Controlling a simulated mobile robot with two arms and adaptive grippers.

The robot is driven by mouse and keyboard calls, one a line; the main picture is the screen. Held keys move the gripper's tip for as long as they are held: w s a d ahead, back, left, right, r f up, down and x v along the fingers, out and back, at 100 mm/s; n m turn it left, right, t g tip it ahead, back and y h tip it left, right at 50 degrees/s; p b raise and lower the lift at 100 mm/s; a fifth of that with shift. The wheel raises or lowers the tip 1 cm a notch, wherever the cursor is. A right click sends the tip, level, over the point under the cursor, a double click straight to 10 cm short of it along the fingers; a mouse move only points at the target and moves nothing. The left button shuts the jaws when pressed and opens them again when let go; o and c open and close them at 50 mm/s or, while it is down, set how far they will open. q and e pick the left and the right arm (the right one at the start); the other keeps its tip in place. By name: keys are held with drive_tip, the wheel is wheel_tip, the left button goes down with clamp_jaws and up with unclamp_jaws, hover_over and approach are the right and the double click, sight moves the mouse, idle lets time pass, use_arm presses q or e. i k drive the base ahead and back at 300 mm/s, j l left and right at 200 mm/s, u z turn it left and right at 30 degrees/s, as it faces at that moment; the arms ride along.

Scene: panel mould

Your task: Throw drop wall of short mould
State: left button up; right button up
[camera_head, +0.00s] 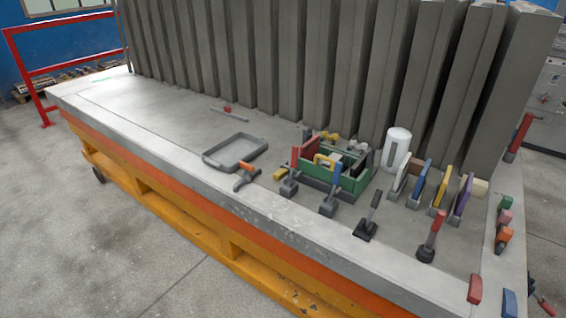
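A long mould table (130,117) with a pale grey top runs across the view. Tall dark grey upright panels (290,60) stand in a row along its back side. I cannot tell which part is the drop wall of the short mould. A red-handled tool (521,135) leans at the table's right end. Another red-handled part (543,300) shows low at the right edge. Neither of my grippers is in view.
A grey tray (236,151), a green tool box (345,187), a white cylinder (396,148) and several hand tools crowd the table's front and right. The left part of the top is mostly clear. A red rail (60,66) stands at left; the floor (75,230) in front is free.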

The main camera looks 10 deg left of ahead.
sight(314, 170)
drive_tip(key=i+j+u, duration=0.1)
drive_tip(key=i+j, duration=0.2)
drive_tip(key=i+j+u, duration=0.15)
drive_tip(key=i, duration=0.35)
drive_tip(key=j, duration=0.1)
